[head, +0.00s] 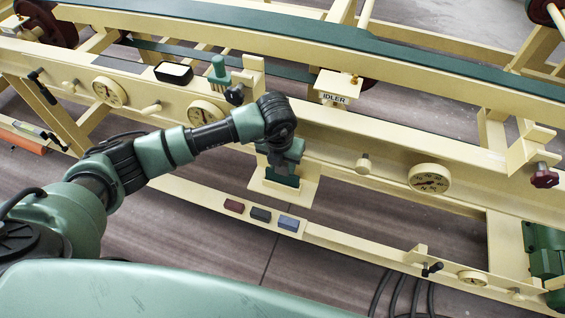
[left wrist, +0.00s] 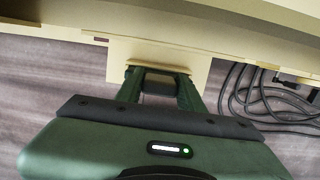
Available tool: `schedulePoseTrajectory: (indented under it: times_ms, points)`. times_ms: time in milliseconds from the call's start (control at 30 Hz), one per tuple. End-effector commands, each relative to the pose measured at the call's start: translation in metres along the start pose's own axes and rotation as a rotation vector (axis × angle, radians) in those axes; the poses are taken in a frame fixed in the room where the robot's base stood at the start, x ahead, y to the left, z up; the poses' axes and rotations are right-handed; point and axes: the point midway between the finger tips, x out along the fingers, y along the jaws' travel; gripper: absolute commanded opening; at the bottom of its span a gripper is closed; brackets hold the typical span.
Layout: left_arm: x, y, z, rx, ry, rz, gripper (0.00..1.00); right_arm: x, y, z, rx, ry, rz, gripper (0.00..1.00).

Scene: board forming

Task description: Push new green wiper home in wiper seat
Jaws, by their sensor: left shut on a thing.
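My left gripper (head: 281,158) reaches down in front of the cream beam and is shut on the green wiper (head: 282,176), a dark green block. The wiper is at the cream wiper seat (head: 270,190), a bracket with a flat plate below the beam. In the left wrist view the two green fingers (left wrist: 158,80) hold the dark wiper (left wrist: 157,88) between them, in front of the seat's cream plate (left wrist: 150,50). The fingers and bracket hide its lower edge, so I cannot tell how deep it sits. My right gripper is not in view.
Three small blocks, dark red (head: 234,206), dark (head: 261,214) and blue (head: 288,222), lie on the lower cream rail. A round gauge (head: 429,179) and a peg (head: 364,163) are on the beam to the right. Black cables (left wrist: 255,95) lie on the floor.

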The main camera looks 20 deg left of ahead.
Motion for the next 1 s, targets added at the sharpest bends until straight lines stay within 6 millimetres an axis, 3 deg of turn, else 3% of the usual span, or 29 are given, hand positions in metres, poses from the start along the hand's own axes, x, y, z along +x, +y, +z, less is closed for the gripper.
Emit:
schedulePoseTrajectory:
  times_ms: [1000]
  points:
    - [0.029, 0.000, -0.005, 0.000, 0.000, 0.001, 0.00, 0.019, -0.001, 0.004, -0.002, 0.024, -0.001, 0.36]
